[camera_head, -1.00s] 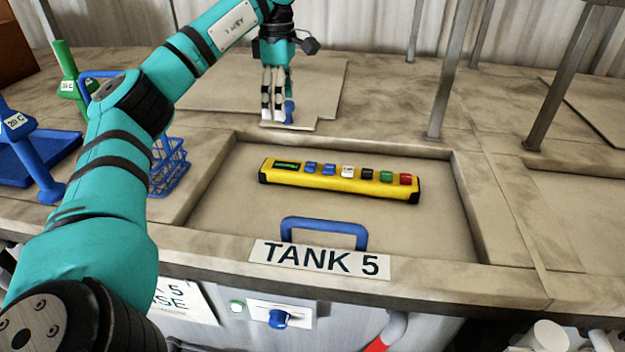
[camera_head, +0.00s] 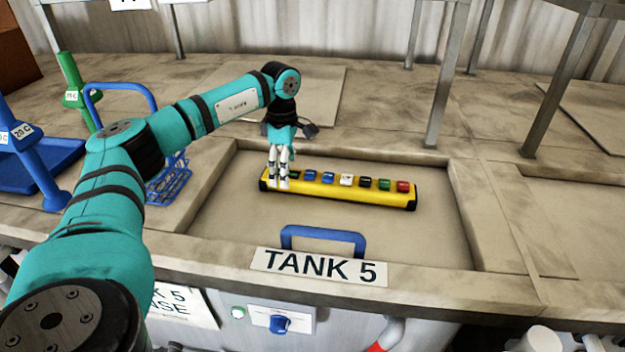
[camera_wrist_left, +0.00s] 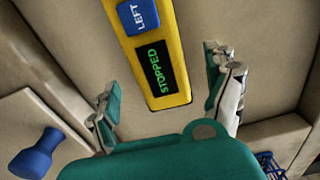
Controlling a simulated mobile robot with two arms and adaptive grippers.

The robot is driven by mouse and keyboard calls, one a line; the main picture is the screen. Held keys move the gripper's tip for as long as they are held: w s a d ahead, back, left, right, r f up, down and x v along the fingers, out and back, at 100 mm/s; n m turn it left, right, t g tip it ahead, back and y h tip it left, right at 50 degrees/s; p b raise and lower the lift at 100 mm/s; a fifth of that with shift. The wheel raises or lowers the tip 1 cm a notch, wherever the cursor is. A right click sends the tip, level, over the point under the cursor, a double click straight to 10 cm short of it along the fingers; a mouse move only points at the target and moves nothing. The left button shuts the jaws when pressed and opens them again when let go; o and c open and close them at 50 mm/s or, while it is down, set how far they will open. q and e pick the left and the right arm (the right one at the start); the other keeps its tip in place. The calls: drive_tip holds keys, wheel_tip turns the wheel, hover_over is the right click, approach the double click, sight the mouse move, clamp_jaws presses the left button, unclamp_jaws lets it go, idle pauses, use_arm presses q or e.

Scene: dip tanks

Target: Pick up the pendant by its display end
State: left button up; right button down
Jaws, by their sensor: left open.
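The yellow pendant (camera_head: 335,192) lies on the tank 5 lid, long side running left to right, with a row of coloured buttons. Its display end is at the left in the head view. In the left wrist view the display (camera_wrist_left: 154,68) reads STOPPED, beside a blue button marked LEFT (camera_wrist_left: 139,16). My left gripper (camera_head: 278,184) is open over the display end and hides part of it in the head view. In the left wrist view its fingers (camera_wrist_left: 168,98) stand apart on either side of the pendant's end, with gaps to both sides. My right gripper is not in view.
The lid (camera_head: 225,215) is recessed in the stone-like top and has a blue handle (camera_head: 323,238) in front of the pendant. A blue wire basket (camera_head: 170,182) stands left of the recess. Metal posts (camera_head: 446,75) rise behind it.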

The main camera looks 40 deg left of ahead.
use_arm(q)
wheel_tip(320, 180, down, 2)
drive_tip(key=shift+a+f, duration=0.1)
drive_tip(key=c, duration=1.4)
drive_tip(key=shift+w, duration=0.1)
